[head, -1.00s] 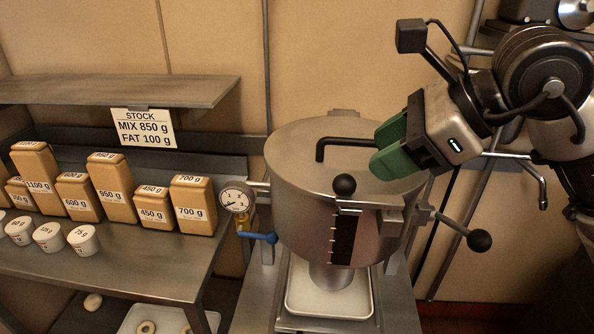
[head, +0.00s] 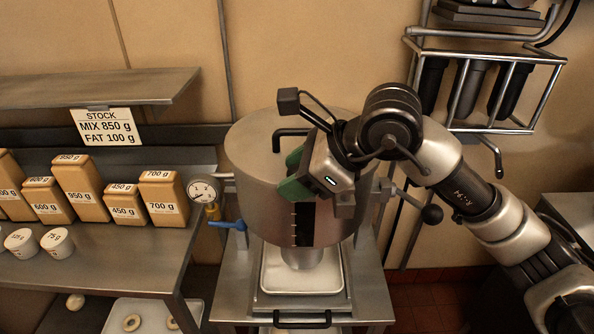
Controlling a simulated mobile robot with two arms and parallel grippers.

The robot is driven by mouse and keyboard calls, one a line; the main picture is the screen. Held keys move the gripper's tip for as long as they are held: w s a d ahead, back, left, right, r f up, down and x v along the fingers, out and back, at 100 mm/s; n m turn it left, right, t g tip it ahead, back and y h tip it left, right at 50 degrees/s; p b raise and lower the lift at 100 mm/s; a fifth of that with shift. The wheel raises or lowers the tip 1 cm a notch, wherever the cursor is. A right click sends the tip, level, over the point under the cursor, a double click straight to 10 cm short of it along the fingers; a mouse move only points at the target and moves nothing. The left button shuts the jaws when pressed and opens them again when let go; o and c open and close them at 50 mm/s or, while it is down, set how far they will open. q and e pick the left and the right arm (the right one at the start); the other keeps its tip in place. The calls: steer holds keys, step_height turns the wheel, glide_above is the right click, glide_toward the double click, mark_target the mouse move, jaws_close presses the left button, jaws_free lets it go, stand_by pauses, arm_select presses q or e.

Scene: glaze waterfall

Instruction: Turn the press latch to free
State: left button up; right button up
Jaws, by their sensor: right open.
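The press is a steel pot (head: 262,205) with a lid and a bent black handle (head: 290,132) on top. My right gripper (head: 291,176) is open, its green fingers at the upper front of the pot. It covers the front, where a black ball knob showed before; that knob is now hidden. I cannot tell whether the fingers touch anything. A lever with a black ball end (head: 432,214) sticks out on the pot's right side. I cannot tell which part is the latch. My left gripper is not in view.
A gauge (head: 201,192) and a blue valve handle (head: 226,224) are on the pot's left. A white tray (head: 300,275) lies under the spout. The left shelf holds labelled bags (head: 85,192) and small cups (head: 57,243). A rack of dark canisters (head: 468,90) hangs at right.

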jaws_close()
